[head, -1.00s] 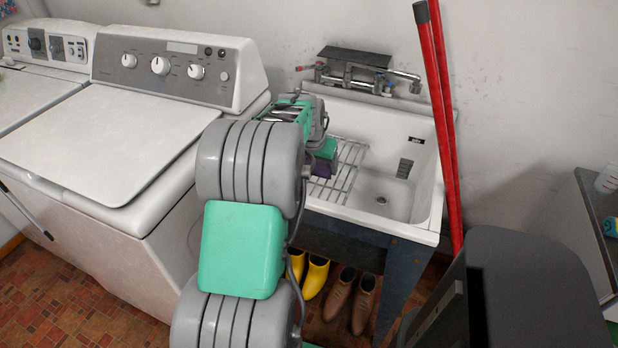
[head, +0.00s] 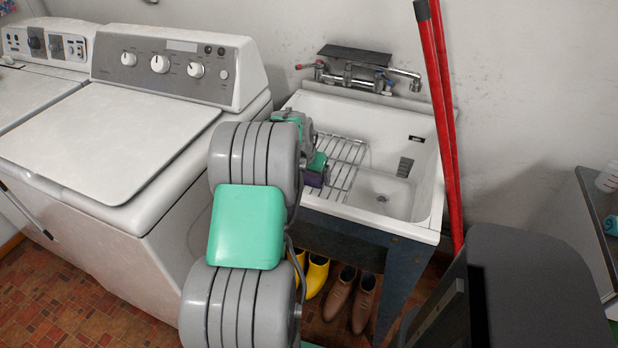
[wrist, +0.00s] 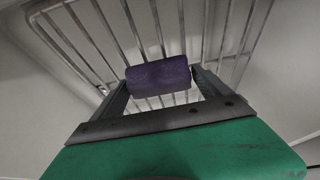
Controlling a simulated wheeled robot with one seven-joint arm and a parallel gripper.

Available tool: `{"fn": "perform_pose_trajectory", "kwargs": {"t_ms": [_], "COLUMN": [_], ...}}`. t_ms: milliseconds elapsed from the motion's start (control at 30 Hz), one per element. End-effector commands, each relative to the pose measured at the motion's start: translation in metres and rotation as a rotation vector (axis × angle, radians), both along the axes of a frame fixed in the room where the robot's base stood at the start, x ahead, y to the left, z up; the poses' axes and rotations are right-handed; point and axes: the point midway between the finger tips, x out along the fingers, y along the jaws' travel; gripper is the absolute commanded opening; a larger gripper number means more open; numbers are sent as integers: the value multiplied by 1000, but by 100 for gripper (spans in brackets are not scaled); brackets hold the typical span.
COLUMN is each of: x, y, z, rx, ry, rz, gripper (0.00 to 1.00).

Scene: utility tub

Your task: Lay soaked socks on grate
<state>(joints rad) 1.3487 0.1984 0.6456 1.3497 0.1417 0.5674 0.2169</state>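A purple sock (wrist: 159,76), bunched into a small roll, sits between the two fingers of my gripper (wrist: 160,92), which touch its ends. In the head view the purple sock (head: 313,179) shows only as a small patch under my green gripper (head: 317,164), at the front left part of the metal wire grate (head: 347,162). The grate's bars (wrist: 62,46) spread out beyond the sock in the wrist view. I cannot tell whether the sock touches the bars. My arm hides the left part of the grate. No other sock shows.
The white utility tub (head: 424,178) has an open basin with a drain right of the grate. A faucet (head: 360,78) is on the wall behind. A red pole (head: 441,120) leans at the tub's right. A white washer (head: 110,125) stands left. Shoes (head: 340,298) stand below.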

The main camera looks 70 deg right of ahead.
Motion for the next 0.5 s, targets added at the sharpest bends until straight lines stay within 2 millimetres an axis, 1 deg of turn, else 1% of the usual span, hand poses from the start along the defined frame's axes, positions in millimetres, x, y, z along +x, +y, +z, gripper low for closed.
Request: {"fn": "perform_pose_trajectory", "kwargs": {"t_ms": [100, 300, 433, 500], "x": [0, 0, 1, 2], "y": [0, 0, 2, 7], "z": [0, 1, 12, 25], "rx": [0, 0, -2, -4], "ry": [0, 0, -1, -1], "rz": [0, 0, 0, 2], "gripper": [96, 96, 96, 96]}}
